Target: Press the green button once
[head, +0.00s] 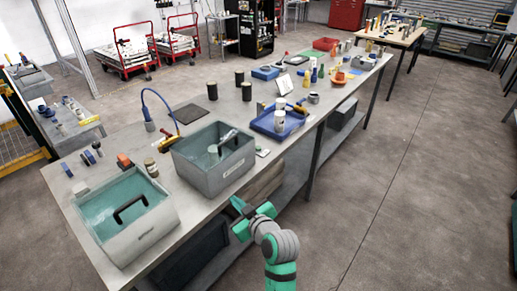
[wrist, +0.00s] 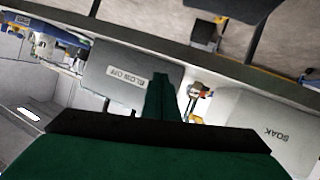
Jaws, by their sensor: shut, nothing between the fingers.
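I cannot pick out a green button for certain in either view. A small pale box (head: 262,152) lies on the bench just right of the blow-off bin; its top is too small to read. My gripper (head: 240,208) is green with dark parts, in front of the bench's near edge and apart from the bins. In the wrist view its narrow green fingers (wrist: 162,98) are together with nothing between them, pointing towards the bench front.
The grey blow-off bin (head: 213,180) and soak bin (head: 139,238) stand along the bench's near edge. A blue tray (head: 264,124) holding several items and a dark mat (head: 190,113) lie farther back. Open floor (head: 400,190) is at the right.

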